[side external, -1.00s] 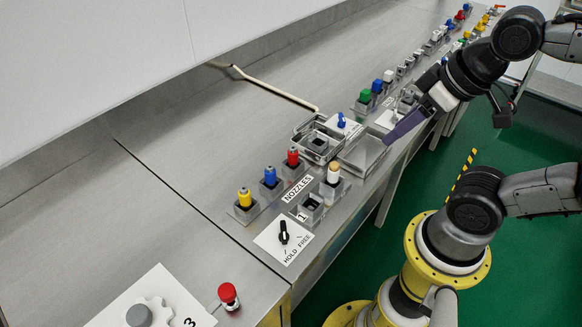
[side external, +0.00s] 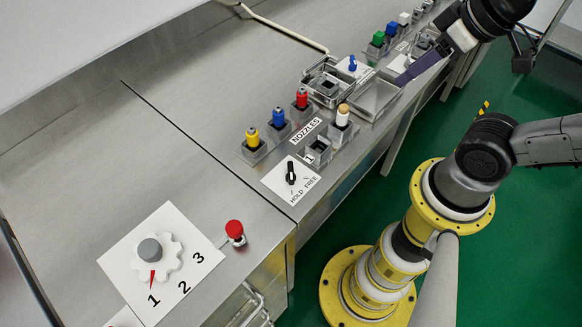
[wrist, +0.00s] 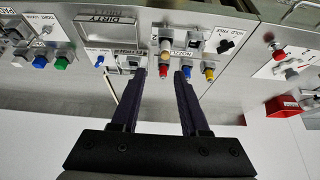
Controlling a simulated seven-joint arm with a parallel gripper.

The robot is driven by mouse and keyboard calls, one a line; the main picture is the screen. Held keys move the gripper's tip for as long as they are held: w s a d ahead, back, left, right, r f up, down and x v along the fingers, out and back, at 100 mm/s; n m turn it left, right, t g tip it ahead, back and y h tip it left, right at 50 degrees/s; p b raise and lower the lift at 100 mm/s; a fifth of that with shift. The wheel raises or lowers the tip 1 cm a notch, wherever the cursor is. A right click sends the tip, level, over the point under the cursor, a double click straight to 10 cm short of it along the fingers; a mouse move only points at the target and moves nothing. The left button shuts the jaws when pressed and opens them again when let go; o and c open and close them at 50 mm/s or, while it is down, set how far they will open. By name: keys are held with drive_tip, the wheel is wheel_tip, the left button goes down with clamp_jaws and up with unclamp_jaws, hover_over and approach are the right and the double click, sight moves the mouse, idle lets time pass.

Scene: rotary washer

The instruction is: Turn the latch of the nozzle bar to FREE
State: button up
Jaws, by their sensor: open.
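The latch is a black elongated knob (side external: 291,174) on a white plate (side external: 273,180) marked HOLD and FREE. Its lower end seems to line up with HOLD. It also shows small in the wrist view, as a black knob (wrist: 225,46) to the right of the fingers. The nozzle bar (side external: 306,131) is beside it, with yellow, blue and red nozzles and a white, tan-topped one. My gripper (side external: 399,83) is over the open metal tray, well apart from the latch. In the wrist view my gripper (wrist: 161,73) has its dark purple fingers apart with nothing between them.
A red mushroom button (side external: 235,230) and a numbered dial (side external: 160,255) stand in front of the latch. The metal tray (side external: 375,98) and a blue-knobbed plate (side external: 352,66) are farther back. Green and blue capped items stand beyond. The bench left of the nozzles is clear.

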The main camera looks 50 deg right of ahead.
wheel_tip(320, 180, up, 3)
drive_tip(key=w+a+m+g+y, duration=0.1)
drive_tip(key=w+a+m, duration=0.15)
drive_tip(key=m, duration=0.25)
drive_tip(key=m+g+y, duration=0.2)
drive_tip(key=m+g, duration=0.2)
drive_tip(key=g, duration=0.4)
hover_over(291, 170)
drive_tip(key=w+d, duration=0.4)
wheel_tip(291, 170, down, 8)
drive_tip(key=x, duration=1.4)
drive_tip(key=shift+w+f, duration=0.2)
drive_tip(key=shift+f, duration=0.05)
clamp_jaws()
